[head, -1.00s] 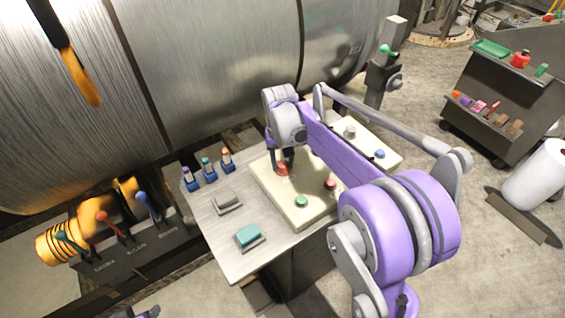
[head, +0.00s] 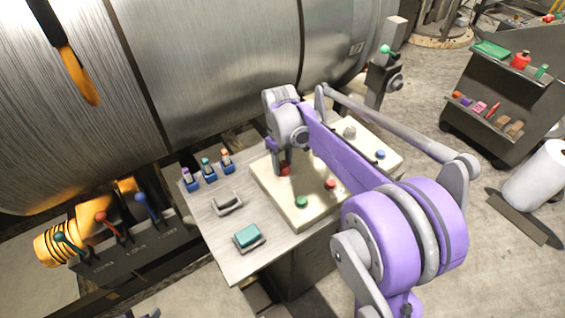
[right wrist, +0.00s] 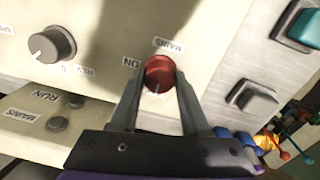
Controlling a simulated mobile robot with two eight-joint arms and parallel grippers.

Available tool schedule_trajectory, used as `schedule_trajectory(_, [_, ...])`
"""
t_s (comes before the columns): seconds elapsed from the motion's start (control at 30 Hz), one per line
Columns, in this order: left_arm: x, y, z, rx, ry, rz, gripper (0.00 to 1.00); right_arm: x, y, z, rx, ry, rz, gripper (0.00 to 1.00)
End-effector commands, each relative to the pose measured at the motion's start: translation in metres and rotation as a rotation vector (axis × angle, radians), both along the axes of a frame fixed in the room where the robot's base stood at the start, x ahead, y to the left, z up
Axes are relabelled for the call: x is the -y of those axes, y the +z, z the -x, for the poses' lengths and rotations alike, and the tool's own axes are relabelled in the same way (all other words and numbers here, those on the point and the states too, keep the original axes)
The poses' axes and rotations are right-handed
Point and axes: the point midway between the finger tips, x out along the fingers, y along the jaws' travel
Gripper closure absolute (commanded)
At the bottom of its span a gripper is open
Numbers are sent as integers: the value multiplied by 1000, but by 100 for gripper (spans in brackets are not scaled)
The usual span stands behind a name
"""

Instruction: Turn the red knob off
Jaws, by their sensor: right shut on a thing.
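The red knob (head: 285,170) sits on the cream panel (head: 262,182) in the middle of the head view. In the right wrist view the red knob (right wrist: 159,72) is between the two fingers of my right gripper (right wrist: 160,84), which is shut on it. A MAINS label is at its upper right and an ON label at its left. A pale mark shows low on the knob. In the head view my right gripper (head: 280,163) comes down onto the knob and partly covers it. I do not make out my left gripper.
A green button (head: 301,202) and a smaller red button (head: 330,184) are on the same panel. Toggle switches (head: 207,170), a grey rocker (head: 227,202) and a teal rocker (head: 247,235) are to the left. A large metal drum (head: 220,70) stands behind.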

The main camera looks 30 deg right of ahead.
Motion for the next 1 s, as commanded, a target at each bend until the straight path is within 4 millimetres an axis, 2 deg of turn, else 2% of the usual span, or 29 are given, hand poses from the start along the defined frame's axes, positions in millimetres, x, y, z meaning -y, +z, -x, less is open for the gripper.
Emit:
schedule_trajectory(0.47, [0,0,0,0,0,0,50,0,1,0,1,13,2,100])
schedule_trajectory(0.5, [0,0,0,0,0,0,50,0,1,0,1,12,2,47])
schedule_trajectory(0.63, [0,0,0,0,0,0,50,0,0,0,1,12,1,24])
schedule_trajectory(1.0, [0,0,0,0,0,0,50,0,6,0,1,11,0,24])
